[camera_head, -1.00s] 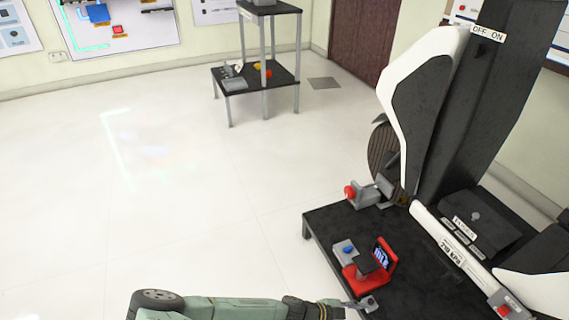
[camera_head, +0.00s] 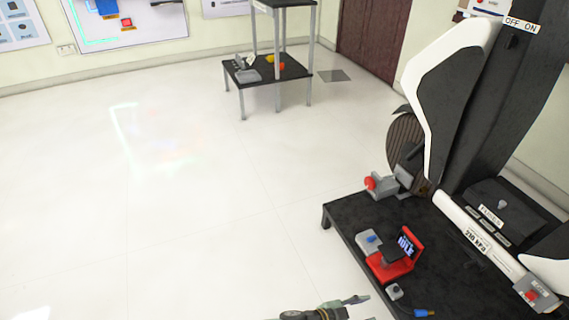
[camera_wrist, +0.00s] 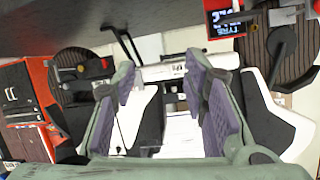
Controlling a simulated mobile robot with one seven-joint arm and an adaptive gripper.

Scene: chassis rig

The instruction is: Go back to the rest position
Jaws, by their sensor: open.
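My gripper (camera_head: 345,306) shows at the bottom edge of the head view, with most of my arm out of frame. It is in front of the black platform's near-left side, close to a small grey block with a dark knob (camera_head: 394,291). In the wrist view the two purple-padded fingers of my gripper (camera_wrist: 163,85) stand wide apart with nothing held between them. Beyond them are white and black panels of the rig.
The black platform (camera_head: 345,214) carries a red device with a screen (camera_head: 390,262), a grey unit with a red knob (camera_head: 384,184) and a blue-tipped item (camera_head: 424,312). A shelf (camera_head: 262,72) stands at the back. The floor (camera_head: 180,210) to the left is clear.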

